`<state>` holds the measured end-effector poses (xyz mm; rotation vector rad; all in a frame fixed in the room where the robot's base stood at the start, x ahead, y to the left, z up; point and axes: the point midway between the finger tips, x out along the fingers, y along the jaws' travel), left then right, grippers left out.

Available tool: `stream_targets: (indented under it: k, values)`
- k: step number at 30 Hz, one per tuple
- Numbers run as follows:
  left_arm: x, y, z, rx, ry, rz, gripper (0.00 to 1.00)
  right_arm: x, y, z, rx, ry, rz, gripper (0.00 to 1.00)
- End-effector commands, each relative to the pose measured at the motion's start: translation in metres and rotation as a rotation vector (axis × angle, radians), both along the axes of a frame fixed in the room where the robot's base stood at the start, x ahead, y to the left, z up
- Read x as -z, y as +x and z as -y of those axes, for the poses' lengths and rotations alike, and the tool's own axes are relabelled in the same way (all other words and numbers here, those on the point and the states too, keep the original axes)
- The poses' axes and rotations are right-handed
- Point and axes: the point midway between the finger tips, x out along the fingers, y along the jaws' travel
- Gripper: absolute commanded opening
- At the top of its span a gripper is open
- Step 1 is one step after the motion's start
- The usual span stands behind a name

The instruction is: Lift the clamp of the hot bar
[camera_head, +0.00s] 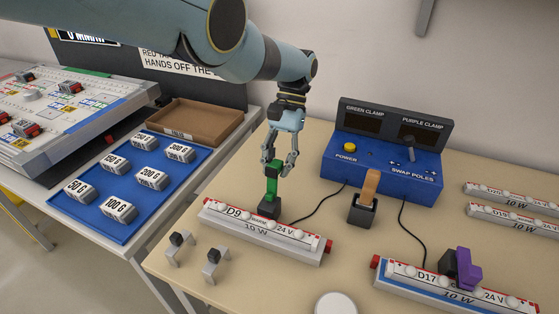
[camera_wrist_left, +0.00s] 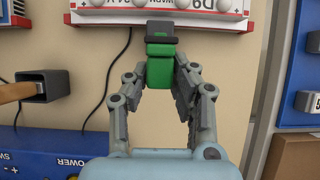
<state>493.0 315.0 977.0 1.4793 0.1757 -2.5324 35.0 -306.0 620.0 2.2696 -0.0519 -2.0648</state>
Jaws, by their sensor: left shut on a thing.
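The green clamp (camera_head: 272,182) stands upright at the back edge of bar D9 (camera_head: 240,226), its dark lower part against the bar; I cannot tell whether it still grips. The label on D9 reads warm, 24 V. My left gripper (camera_head: 279,168) points down and is shut on the clamp's green part. In the left wrist view the clamp (camera_wrist_left: 159,72) sits between the fingers (camera_wrist_left: 158,98), its dark end by the bar (camera_wrist_left: 110,18). A purple clamp (camera_head: 468,273) is on bar D17 (camera_head: 410,279) at the right. My right gripper is not in view.
A blue power box (camera_head: 375,178) with clamp displays stands behind, its cables crossing the table. A wooden handle (camera_head: 371,184) stands in a dark holder (camera_head: 362,212). Two small grey stands (camera_head: 215,264) are front left. More bars (camera_head: 510,197) lie far right. A blue tray (camera_head: 95,218) holds several weights.

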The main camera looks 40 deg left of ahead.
Motion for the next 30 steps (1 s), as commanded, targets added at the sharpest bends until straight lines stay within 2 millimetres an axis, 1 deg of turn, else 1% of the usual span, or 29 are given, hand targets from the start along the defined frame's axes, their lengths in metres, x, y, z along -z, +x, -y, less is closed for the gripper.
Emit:
stream_targets:
  k: [1, 5, 6, 11, 25, 28, 30]
  values:
    - [0.003, -0.001, 0.002, -0.001, -0.003, 0.001, 0.00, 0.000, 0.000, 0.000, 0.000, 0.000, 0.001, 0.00]
    - [0.003, -0.001, 0.002, -0.001, -0.003, 0.001, 0.00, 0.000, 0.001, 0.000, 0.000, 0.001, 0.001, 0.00]
    - [0.003, -0.001, 0.002, -0.001, -0.003, 0.001, 0.25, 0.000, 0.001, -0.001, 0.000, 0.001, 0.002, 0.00]
    - [0.002, -0.001, 0.002, 0.000, -0.002, 0.000, 0.46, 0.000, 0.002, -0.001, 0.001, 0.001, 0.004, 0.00]
    - [0.001, 0.000, 0.001, 0.000, 0.000, 0.001, 0.46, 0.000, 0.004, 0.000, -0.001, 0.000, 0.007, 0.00]
    - [0.002, 0.004, 0.001, 0.001, 0.002, 0.012, 0.46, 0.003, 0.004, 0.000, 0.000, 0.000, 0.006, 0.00]
    - [0.001, 0.010, 0.001, 0.001, 0.006, 0.033, 0.46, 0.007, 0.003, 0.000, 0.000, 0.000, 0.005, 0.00]
